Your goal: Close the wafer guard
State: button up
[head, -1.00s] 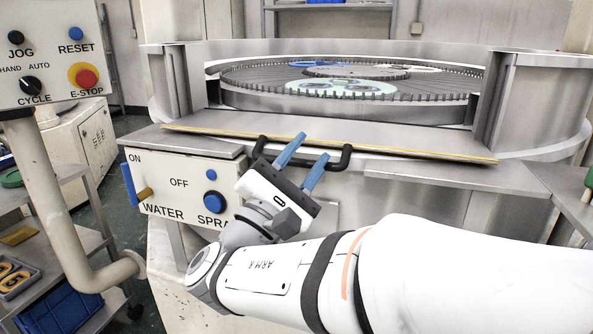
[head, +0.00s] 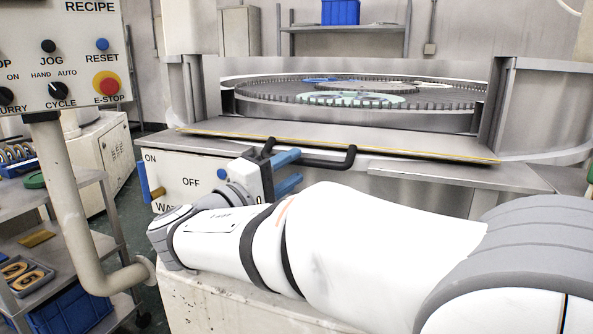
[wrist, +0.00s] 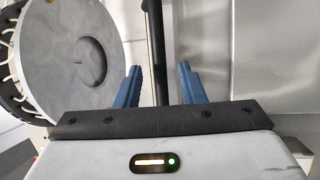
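The wafer guard (head: 400,143) is a wide metal panel with a yellow-striped edge, lying low in front of the lapping plate (head: 290,92), which shows through the opening above it. A black bar handle (head: 325,164) stands out from its front. My gripper (head: 299,167) is by the handle's left part, its blue fingers pointing right. In the wrist view a black bar (wrist: 158,45), apparently the handle, runs upward between my two blue fingers (wrist: 160,72). The fingers are apart, with gaps beside the bar.
The control panel (head: 70,60) with the red E-STOP hangs on a pole (head: 70,200) at left. A shelf cart (head: 75,262) stands lower left. A metal ledge (head: 460,177) extends right of the handle.

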jog(key=shift+x, duration=0.75)
jog(key=shift+s, duration=0.1)
grip_shut()
